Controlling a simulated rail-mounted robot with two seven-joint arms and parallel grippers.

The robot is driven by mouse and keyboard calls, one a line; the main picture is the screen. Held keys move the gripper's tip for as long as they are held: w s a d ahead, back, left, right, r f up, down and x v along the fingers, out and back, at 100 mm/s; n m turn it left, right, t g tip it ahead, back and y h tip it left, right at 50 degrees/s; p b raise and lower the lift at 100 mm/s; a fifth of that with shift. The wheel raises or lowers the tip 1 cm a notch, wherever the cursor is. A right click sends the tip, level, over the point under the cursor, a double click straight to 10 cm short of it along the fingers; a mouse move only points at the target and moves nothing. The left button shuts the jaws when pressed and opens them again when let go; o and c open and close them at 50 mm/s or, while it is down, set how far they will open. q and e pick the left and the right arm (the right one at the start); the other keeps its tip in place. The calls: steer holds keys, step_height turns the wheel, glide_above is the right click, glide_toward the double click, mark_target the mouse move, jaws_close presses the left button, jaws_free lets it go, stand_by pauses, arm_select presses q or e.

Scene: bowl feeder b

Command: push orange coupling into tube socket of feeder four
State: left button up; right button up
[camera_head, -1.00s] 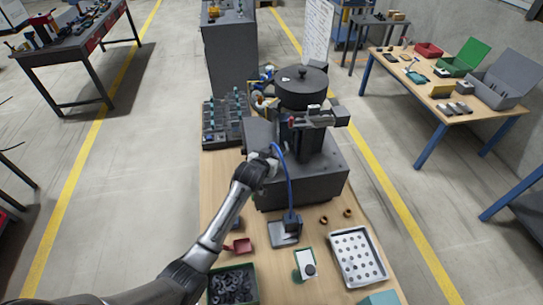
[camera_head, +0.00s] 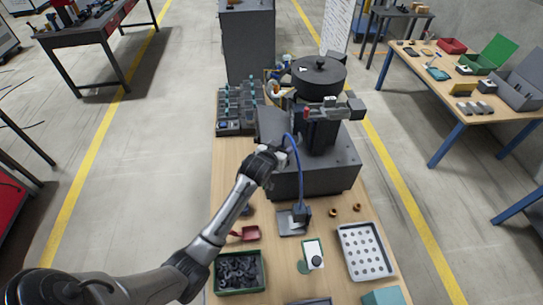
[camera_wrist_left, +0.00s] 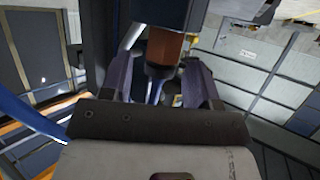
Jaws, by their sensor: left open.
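My left gripper (camera_head: 282,156) is at the near left side of the bowl feeder, whose round black bowl (camera_head: 320,78) sits on a grey base (camera_head: 318,172). In the left wrist view the two fingers (camera_wrist_left: 162,82) are spread apart. An orange-brown cylindrical piece (camera_wrist_left: 166,46), seemingly the coupling, shows between and just beyond the fingertips, under a dark block. A dark ring is at its lower end. I cannot tell whether a finger touches it. A blue tube (camera_head: 298,165) arcs down beside the gripper to a stand. The socket's opening is hidden.
The bench holds a green bin of black parts (camera_head: 239,272), a red scoop (camera_head: 246,234), a white perforated tray (camera_head: 364,252), a green-and-white item (camera_head: 312,254) and small brown rings (camera_head: 334,212). A rack (camera_head: 236,110) stands left of the feeder.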

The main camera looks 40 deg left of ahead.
arm_select(q)
steer(key=v, duration=0.8)
steer(key=s+d+f+m+g+h, duration=0.1)
steer(key=s+d+f+g, duration=0.2)
steer(key=s, duration=0.7)
steer(key=s+d+f+m+g+h, duration=0.1)
steer(key=s+d+f, duration=0.4)
steer(key=s, duration=0.6)
steer(key=s+d+f+m+g+h, duration=0.1)
steer(key=s+d+f+m+g, duration=0.1)
steer(key=s+d+f+g, duration=0.2)
steer(key=s+d+g, duration=0.1)
steer(key=s+d, duration=0.2)
steer(key=s, duration=0.4)
steer(key=shift+s+d+m+g, duration=0.2)
steer(key=shift+d+m+g, duration=0.1)
steer(key=shift+d+m, duration=0.1)
steer(key=shift+p, duration=0.3)
